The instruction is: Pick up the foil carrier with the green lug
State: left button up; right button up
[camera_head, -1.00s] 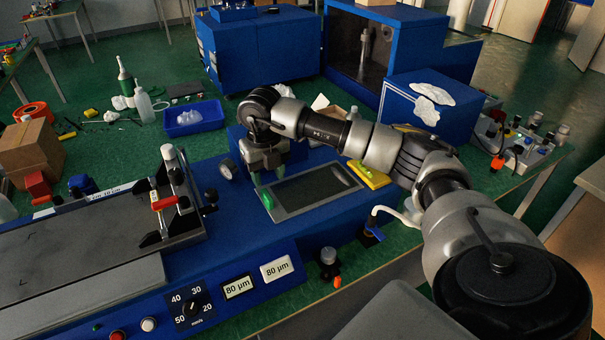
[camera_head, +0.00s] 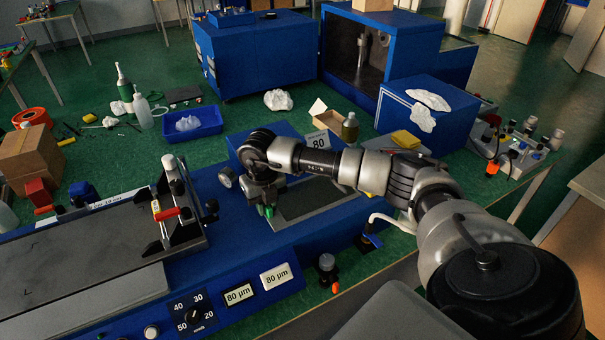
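The foil carrier (camera_head: 316,207), a flat dark plate with a grey frame, lies on the blue bench unit, partly hidden behind my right arm. Green shows at its left end, at the tips of my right gripper (camera_head: 266,209); lug and fingertip are hard to tell apart there. My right gripper points down at that end, low over the carrier. Whether its fingers are open or closed on the lug is too small to tell. My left gripper is not in view.
A coating bed with a black bracket (camera_head: 166,215) and red-handled clamp stands left of the gripper. A round gauge (camera_head: 226,178) is close behind it. A blue tray (camera_head: 192,122), a bottle (camera_head: 350,128) and a blue box (camera_head: 428,115) stand farther back.

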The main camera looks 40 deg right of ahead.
grip_shut()
jog(key=shift+r, duration=0.1)
